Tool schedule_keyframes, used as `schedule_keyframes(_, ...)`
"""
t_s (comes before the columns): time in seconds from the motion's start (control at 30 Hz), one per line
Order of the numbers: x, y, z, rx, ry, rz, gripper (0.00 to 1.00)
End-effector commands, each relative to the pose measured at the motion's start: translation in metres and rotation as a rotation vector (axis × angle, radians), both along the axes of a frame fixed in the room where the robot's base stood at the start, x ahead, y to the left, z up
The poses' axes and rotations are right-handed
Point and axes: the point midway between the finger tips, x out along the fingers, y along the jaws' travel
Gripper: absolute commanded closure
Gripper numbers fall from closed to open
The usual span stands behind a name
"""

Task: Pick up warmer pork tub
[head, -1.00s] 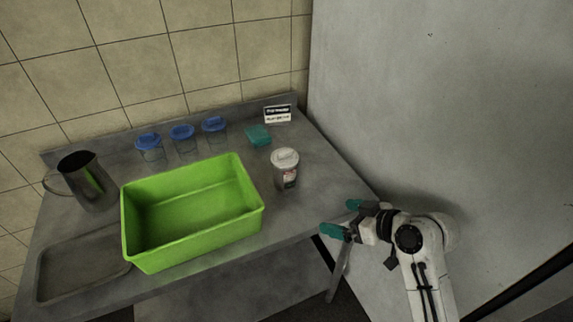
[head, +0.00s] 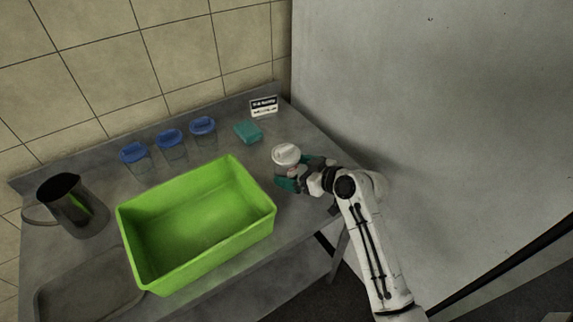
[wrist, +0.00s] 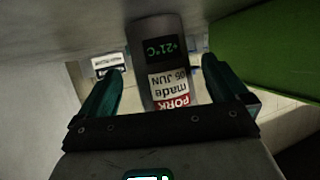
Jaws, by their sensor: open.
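The pork tub (head: 286,154), with a white lid, stands upright on the grey table right of the green crate. In the wrist view the tub (wrist: 155,45) shows a dark display reading +21°C and a label reading PORK, made 05 JUN, upside down. My gripper (head: 297,174) is at the tub's near right side, its teal fingers open. In the wrist view the tub appears between the fingers of my gripper (wrist: 162,68), with a gap on both sides. The tub's lower part is hidden behind the gripper in the head view.
The green crate (head: 262,222) stands close left of the tub. A metal jug (head: 72,205) and a grey tray (head: 50,291) are at left. A pale wall rises at right.

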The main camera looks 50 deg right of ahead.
Motion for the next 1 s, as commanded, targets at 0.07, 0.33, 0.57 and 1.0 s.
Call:
schedule_keyframes(0.07, 0.01, 0.0, -0.003, 0.001, 0.001, -0.001, 0.0)
schedule_keyframes(0.33, 0.018, 0.0, -0.008, 0.001, 0.001, -0.001, 0.0)
schedule_keyframes(0.57, 0.018, 0.0, -0.008, 0.0, 0.001, -0.002, 0.13)
schedule_keyframes(1.0, 0.017, 0.0, -0.008, 0.0, 0.001, -0.002, 0.56)
